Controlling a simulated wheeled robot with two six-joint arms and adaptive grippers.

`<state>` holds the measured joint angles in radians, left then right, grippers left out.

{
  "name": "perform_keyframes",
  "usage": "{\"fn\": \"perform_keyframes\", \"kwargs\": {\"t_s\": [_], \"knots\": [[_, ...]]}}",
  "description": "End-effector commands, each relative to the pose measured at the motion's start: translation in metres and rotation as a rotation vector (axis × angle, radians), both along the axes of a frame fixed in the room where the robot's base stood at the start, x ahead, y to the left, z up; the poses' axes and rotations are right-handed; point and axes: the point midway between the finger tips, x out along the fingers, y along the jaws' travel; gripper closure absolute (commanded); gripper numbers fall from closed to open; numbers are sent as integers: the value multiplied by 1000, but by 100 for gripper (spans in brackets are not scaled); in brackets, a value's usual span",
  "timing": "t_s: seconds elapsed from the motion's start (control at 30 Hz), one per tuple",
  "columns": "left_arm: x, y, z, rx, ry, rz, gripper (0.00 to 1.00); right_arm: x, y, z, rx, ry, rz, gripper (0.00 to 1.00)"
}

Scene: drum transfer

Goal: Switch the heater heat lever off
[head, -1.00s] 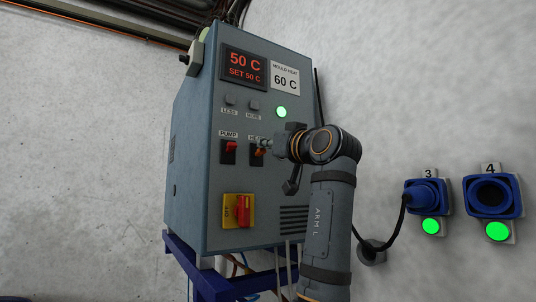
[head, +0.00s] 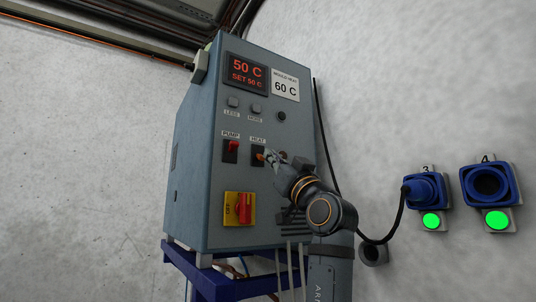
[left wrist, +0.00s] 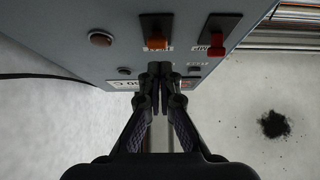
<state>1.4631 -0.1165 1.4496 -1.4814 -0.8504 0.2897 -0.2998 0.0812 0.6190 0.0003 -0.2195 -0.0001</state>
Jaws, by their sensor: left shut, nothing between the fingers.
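The heater is a grey-blue cabinet (head: 207,180) on the wall side. Its HEAT lever (head: 260,157) has an orange handle on a black plate; the tip sits lower on its plate than the red PUMP lever (head: 231,146) does on its own. The round lamp (head: 281,116) above and right of the HEAT lever is dark. My left gripper (head: 270,156) is shut and empty, just right of the HEAT lever; contact cannot be told. In the left wrist view the shut fingertips (left wrist: 165,72) show below the orange HEAT lever (left wrist: 158,42). My right gripper is out of view.
The display (head: 247,72) reads 50 C. A red-and-yellow main switch (head: 240,209) is below the levers. Blue sockets 3 (head: 425,188) and 4 (head: 489,184) are on the wall at right, both with green lights. A blue stand (head: 210,280) holds the cabinet.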

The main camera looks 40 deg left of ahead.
Motion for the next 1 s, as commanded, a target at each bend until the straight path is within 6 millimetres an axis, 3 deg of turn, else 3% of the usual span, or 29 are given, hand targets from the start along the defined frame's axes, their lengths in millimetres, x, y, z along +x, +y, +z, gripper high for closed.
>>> {"fn": "perform_keyframes", "kwargs": {"t_s": [0.2,0.4,1.0], "knots": [[-13,-37,-33,0,2,-7,100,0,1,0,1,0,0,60],[-22,-58,-52,0,3,-3,100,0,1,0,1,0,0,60],[-25,-64,-57,1,0,1,100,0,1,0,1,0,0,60]]}}
